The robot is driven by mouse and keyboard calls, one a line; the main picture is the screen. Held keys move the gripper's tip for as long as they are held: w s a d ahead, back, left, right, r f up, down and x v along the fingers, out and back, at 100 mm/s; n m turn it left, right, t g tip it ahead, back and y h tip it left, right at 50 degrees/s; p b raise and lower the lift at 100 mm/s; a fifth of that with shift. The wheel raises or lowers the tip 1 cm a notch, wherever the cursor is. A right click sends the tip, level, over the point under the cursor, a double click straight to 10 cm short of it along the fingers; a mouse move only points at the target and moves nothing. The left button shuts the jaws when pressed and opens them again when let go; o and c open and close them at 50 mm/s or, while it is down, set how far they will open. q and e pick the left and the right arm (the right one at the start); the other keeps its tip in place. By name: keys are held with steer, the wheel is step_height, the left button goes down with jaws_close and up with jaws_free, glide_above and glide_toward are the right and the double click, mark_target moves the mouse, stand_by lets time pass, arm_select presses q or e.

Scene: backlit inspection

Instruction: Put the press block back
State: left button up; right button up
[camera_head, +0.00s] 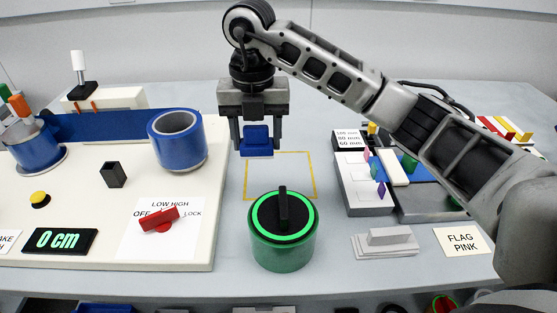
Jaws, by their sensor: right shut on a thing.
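My right gripper (257,147) points down from the arm that comes in from the right. Its two fingers are shut on a small blue block (257,142). The block appears just above the upper left corner of a yellow square outline (281,196) on the grey table; its exact height is hard to tell. A grey block with a raised grip (386,242) lies on the table to the right. No label shows which of the two is the press block. My left gripper is not in view.
A green canister with a black handle (283,255) stands in front of the outline. The white panel (90,200) at left carries a blue cylinder (177,150) and a red switch (160,218). At right are a flag tray (362,197) and a "FLAG PINK" card (462,241).

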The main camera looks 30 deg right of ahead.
glide_above(278, 173)
step_height(278, 173, down, 6)
steer(key=shift+a+r, duration=0.1)
steer(key=shift+a, duration=0.05)
steer(key=shift+w+d+f+p, duration=0.1)
steer(key=shift+f+p, duration=0.05)
steer(key=shift+f, duration=0.8)
steer(key=shift+d+f+p, duration=0.1)
steer(key=shift+f+p, duration=0.05)
steer(key=shift+f, duration=0.75)
steer(key=o, duration=0.9)
steer(key=shift+f, duration=0.1)
step_height(278, 173, up, 12)
steer(key=shift+r, duration=0.2)
